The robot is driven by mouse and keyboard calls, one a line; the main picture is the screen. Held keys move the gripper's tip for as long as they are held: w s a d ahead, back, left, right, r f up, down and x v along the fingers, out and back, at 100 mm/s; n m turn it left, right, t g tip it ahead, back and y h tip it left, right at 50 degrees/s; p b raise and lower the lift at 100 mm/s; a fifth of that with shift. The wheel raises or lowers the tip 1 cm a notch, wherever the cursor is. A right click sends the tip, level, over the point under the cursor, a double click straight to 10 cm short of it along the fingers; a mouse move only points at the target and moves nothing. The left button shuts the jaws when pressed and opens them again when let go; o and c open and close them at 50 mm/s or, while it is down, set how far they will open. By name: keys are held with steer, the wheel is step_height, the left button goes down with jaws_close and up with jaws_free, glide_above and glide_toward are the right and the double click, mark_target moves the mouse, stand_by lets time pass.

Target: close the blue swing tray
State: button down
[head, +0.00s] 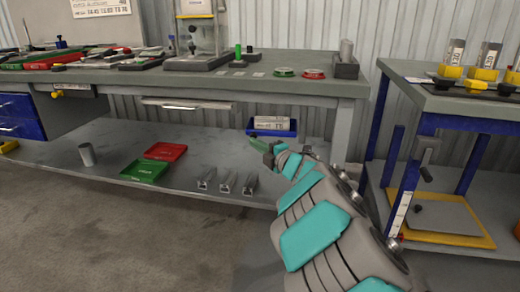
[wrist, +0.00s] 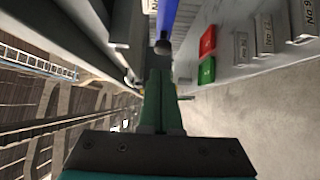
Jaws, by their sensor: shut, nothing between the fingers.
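The blue swing tray (head: 272,132) hangs under the right part of the workbench top in the head view, with a pale labelled block (head: 270,122) showing above its front edge. In the wrist view its blue side (wrist: 168,18) runs up from just beyond my fingertips. My gripper (head: 258,143), with green fingers, is shut and empty, just below the tray's front in the head view. The fingers also show in the wrist view (wrist: 160,75), side by side and pointing at the blue side. A small dark knob-like part (wrist: 162,46) lies at their tips. I cannot tell whether they touch.
The workbench top (head: 290,88) is above my gripper. A red tray (head: 166,151), a green tray (head: 145,171), a grey cup (head: 87,154) and metal profiles (head: 228,182) are on the lower shelf. A second table (head: 440,100) stands right. The floor in front is clear.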

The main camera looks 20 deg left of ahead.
steer(key=shift+w+a, duration=0.15)
steer(key=shift+w, duration=0.8)
steer(key=shift+w+a+m+t+h+b, duration=0.55)
steer(key=shift+w+t+b, duration=0.2)
steer(key=shift+b, duration=0.5)
